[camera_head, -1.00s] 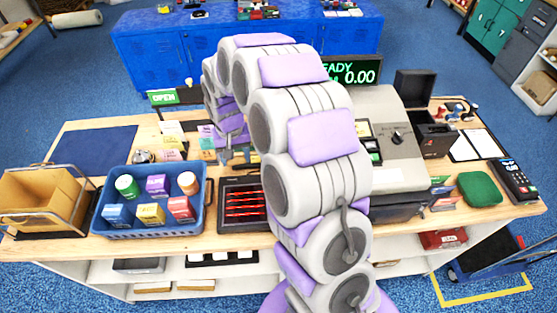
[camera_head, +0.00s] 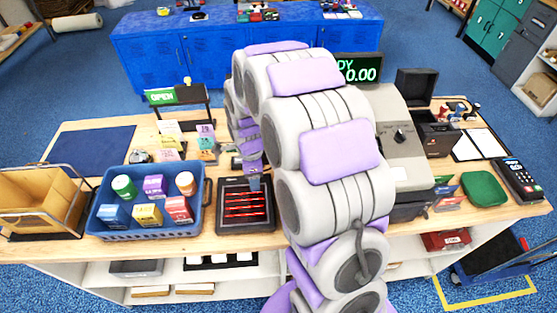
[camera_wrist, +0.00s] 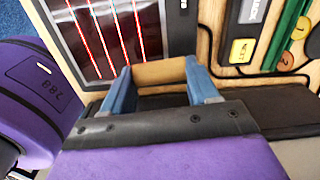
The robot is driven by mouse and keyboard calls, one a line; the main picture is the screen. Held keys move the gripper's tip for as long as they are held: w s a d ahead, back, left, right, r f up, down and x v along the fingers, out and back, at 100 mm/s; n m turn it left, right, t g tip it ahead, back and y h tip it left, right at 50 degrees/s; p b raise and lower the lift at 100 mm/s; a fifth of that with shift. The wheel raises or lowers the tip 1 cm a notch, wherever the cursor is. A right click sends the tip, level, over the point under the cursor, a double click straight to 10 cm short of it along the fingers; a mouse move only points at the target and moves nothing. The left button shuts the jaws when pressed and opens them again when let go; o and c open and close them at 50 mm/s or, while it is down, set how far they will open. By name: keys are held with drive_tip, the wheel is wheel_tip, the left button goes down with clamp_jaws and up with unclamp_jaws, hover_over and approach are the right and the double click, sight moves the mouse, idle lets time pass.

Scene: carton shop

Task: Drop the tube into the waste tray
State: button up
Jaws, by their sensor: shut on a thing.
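My gripper (camera_wrist: 160,92) has its two blue fingers shut on a tan, cardboard-coloured tube (camera_wrist: 158,72), which lies crosswise between the fingertips in the wrist view. In the head view my gripper (camera_head: 254,183) is over the tray's far right part. The tube is too small to make out there.
A blue basket (camera_head: 150,228) of small boxes and bottles stands left of the tray. Small upright cards (camera_head: 205,143) and an OPEN sign (camera_head: 162,97) stand behind. A cash register (camera_head: 405,150) is at the right. My arm hides the counter's middle.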

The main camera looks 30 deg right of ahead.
drive_tip(key=shift+s+a+m, duration=0.1)
drive_tip(key=shift+a+m, duration=0.2)
drive_tip(key=shift+a+f, duration=0.1)
drive_tip(key=shift+a, duration=0.15)
drive_tip(key=w, duration=0.3)
drive_tip(key=w+a+b, duration=0.1)
drive_tip(key=w, duration=0.2)
drive_tip(key=w+f, duration=0.1)
drive_tip(key=w, duration=0.1)
drive_tip(key=shift+w+a+b, duration=0.15)
drive_tip(key=shift+w+b, duration=0.2)
drive_tip(key=shift+w, duration=0.05)
drive_tip(key=b, duration=0.1)
hover_over(224, 164)
drive_tip(key=s, duration=0.1)
drive_tip(key=shift+a+f, duration=0.1)
drive_tip(key=shift+f, duration=0.2)
drive_tip(key=shift+w+d+r, duration=0.1)
drive_tip(key=shift+w+d, duration=0.15)
drive_tip(key=shift+w, duration=0.2)
wheel_tip(224, 164, down, 4)
drive_tip(key=shift+r+b, duration=0.1)
drive_tip(key=shift+b, duration=0.6)
drive_tip(key=shift+a+r, duration=0.1)
drive_tip(key=shift+a, duration=0.1)
drive_tip(key=o, duration=0.4)
drive_tip(key=shift+o, duration=0.2)
drive_tip(key=shift+d, duration=0.1)
